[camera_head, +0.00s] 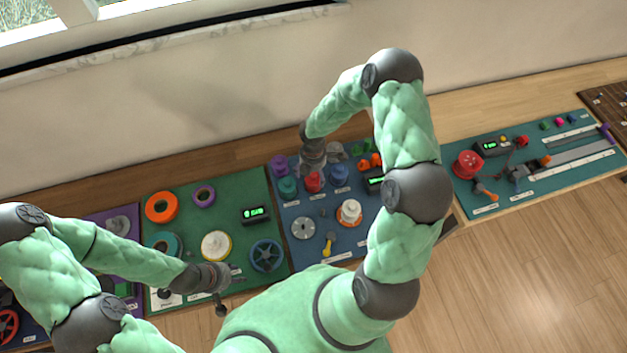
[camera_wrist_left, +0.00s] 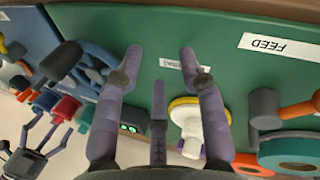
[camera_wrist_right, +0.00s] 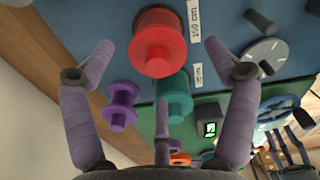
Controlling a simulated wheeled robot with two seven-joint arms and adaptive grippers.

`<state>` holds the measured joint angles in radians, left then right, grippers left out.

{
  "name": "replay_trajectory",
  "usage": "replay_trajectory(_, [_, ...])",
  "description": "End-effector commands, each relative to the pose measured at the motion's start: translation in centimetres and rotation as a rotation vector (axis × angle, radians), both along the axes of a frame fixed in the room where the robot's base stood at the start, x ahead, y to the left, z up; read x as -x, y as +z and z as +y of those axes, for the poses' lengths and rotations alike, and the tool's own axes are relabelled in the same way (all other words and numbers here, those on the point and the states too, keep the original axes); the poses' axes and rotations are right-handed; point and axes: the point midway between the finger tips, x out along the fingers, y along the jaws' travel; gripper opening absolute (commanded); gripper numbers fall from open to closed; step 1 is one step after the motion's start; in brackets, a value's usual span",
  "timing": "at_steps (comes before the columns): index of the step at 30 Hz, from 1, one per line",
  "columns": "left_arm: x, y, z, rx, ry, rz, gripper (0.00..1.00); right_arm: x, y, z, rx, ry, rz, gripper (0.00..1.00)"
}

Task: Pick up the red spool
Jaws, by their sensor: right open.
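The red spool (camera_head: 313,182) stands on the blue mat between a teal spool (camera_head: 288,187) and a blue spool (camera_head: 339,175). My right gripper (camera_head: 313,166) is just above and behind it in the head view. In the right wrist view, the red spool (camera_wrist_right: 158,48) lies ahead between the spread fingers (camera_wrist_right: 163,60), which do not appear to touch it. The gap between them is empty. My left gripper (camera_head: 221,298) is at the front edge of the green mat. The left wrist view shows its fingers (camera_wrist_left: 160,55) apart with nothing held.
A purple spool (camera_head: 279,164) stands close by, left of the teal one. Orange pieces (camera_head: 370,161), a white-and-orange spool (camera_head: 349,212) and a slotted grey disc (camera_head: 303,228) share the blue mat (camera_head: 290,252). A larger red drum (camera_head: 467,163) is on the teal mat at right.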

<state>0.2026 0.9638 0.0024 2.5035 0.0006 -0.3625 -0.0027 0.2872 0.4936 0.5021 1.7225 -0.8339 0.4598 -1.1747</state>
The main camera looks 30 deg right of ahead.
Motion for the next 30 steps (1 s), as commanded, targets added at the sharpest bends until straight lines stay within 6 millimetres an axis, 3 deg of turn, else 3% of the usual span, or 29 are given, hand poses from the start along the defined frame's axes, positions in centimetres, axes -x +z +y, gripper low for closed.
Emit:
replay_trajectory(4, [0.0,-0.3,0.0,0.000,0.000,0.000,0.40,-0.1,-1.7,0.0,0.000,-0.001,0.000,0.86])
replay_trajectory(13, [0.0,-0.3,0.0,0.000,0.000,0.000,0.40,0.0,-2.0,0.0,0.000,0.000,-0.001,0.86])
replay_trajectory(19, [0.0,-0.3,0.0,0.000,0.000,0.000,0.40,0.0,-2.0,0.0,0.000,0.000,-0.001,0.30])
replay_trajectory(30, [0.0,-0.3,0.0,0.000,0.000,0.000,0.40,0.0,-1.9,0.0,0.000,0.000,0.000,0.29])
